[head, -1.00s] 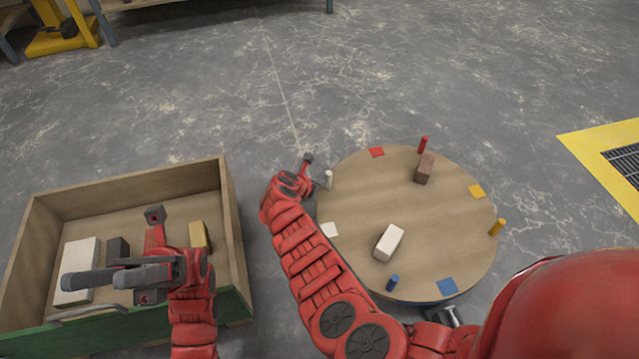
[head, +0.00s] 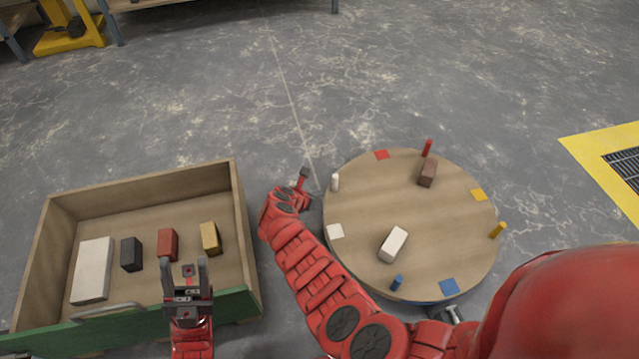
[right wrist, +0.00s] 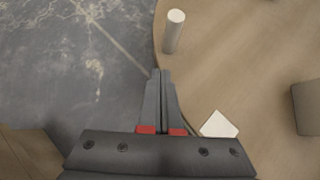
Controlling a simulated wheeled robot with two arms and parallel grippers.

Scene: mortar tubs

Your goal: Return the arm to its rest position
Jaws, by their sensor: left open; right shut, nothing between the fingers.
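My left gripper (head: 187,278) is open and empty over the front part of the wooden box (head: 140,185), in front of the red block (head: 168,244). My right arm reaches past the left edge of the round wooden table (head: 425,225). My right gripper (head: 305,174) is at the table's left edge, near the white peg (head: 335,182). In the right wrist view its fingers (right wrist: 161,76) are together with nothing between them. The white peg (right wrist: 174,30) stands ahead of them, apart from the tips.
The box holds a white slab (head: 93,270), a black block (head: 131,254) and a yellow block (head: 210,238). The table carries a white block (head: 393,244), a brown block (head: 428,173), red (head: 427,148), yellow (head: 497,230) and blue (head: 397,283) pegs, and coloured squares.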

